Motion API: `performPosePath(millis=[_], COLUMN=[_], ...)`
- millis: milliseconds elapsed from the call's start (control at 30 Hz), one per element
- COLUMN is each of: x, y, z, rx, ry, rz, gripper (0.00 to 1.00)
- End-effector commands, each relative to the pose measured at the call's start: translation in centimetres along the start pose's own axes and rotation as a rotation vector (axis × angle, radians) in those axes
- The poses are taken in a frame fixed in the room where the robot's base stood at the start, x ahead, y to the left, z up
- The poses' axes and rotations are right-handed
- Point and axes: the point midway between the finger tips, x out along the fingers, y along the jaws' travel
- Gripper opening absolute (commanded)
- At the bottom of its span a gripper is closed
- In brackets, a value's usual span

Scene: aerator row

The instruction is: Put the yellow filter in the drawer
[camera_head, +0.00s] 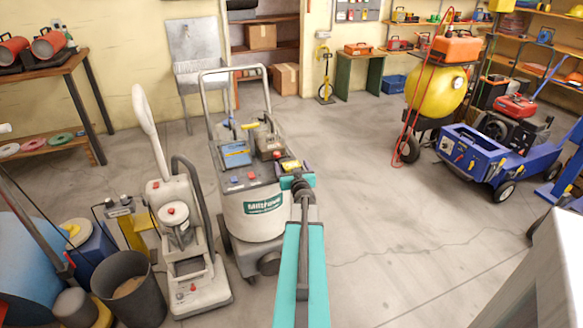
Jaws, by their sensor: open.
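My gripper (292,172) is at the far end of my teal arm, over the right edge of the top of a grey-and-white wheeled machine (262,215) marked "Milthawk" or similar. It is small and dark here; its jaws are open. A small yellow piece (291,164) shows right at the gripper's tip, over the machine's top. I cannot tell whether it is the yellow filter, or whether it touches the jaws. Another yellow piece (249,126) lies further back on the same machine. I cannot make out a drawer for certain.
A white upright floor machine (184,240) stands close on the left. A dark bin (129,287) is at the lower left. A yellow tank machine (437,91) and a blue cart (490,158) stand at the right. The concrete floor (390,235) between is clear.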

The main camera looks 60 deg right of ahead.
Motion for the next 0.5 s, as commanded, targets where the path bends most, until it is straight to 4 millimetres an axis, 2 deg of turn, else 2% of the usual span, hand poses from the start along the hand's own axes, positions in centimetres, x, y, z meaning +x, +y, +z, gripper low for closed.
performPosePath(millis=[433, 500], x=[0.01, -0.82], y=[-0.01, -0.02], z=[0.27, 0.00], rx=[-0.001, 0.001], ry=[0.001, 0.000], rz=[0.000, 0.000], gripper=[0.83, 0.83])
